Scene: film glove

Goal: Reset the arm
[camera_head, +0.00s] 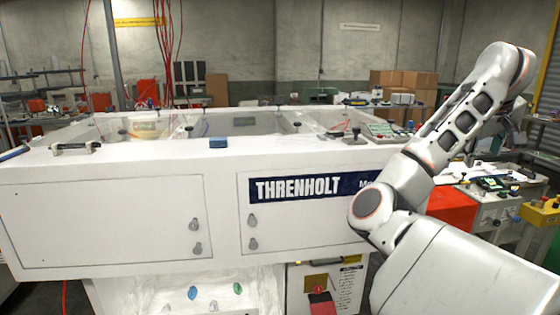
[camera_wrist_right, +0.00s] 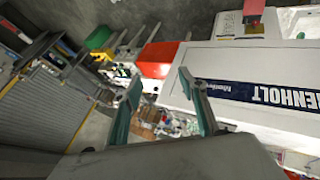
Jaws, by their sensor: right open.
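My right arm (camera_head: 460,130) is raised and bent at the right of the head view, with its wrist high at the upper right. My right gripper (camera_wrist_right: 159,77) shows in the right wrist view with its two fingers spread apart. Nothing is between the fingers. In the head view the gripper is mostly hidden behind the wrist. My left arm and gripper are not in view.
A large white THRENHOLT machine (camera_head: 110,220) fills the front, its open top basin divided by clear panels. A small blue block (camera_head: 218,142) lies on its front rim. A red box (camera_head: 452,207) and a cluttered bench stand at the right, near my arm.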

